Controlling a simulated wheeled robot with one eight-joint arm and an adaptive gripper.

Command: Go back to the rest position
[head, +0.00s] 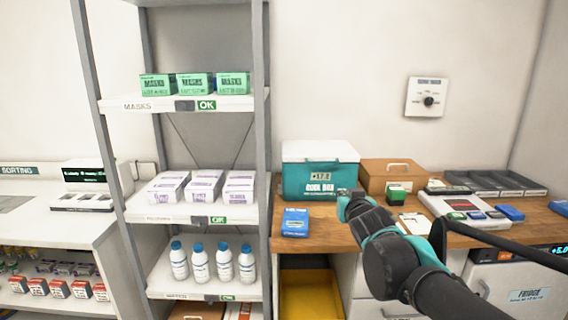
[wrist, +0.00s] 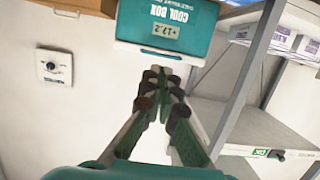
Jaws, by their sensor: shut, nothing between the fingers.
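My gripper (head: 346,194) is at the end of my arm, which reaches in from the lower right over the wooden counter (head: 325,236). The gripper is just in front of the teal cool box (head: 320,182) with a white lid. In the wrist view my gripper (wrist: 158,90) shows its two fingers together and empty, and the cool box (wrist: 166,31) appears upside down beyond them. I cannot tell whether the fingertips touch the box.
A shelf rack (head: 268,130) with mask boxes, cartons and bottles stands left of the counter. A blue box (head: 295,222), a brown case (head: 388,175), a small green box (head: 396,194) and grey trays (head: 495,183) crowd the counter. A wall dial (head: 427,98) hangs above.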

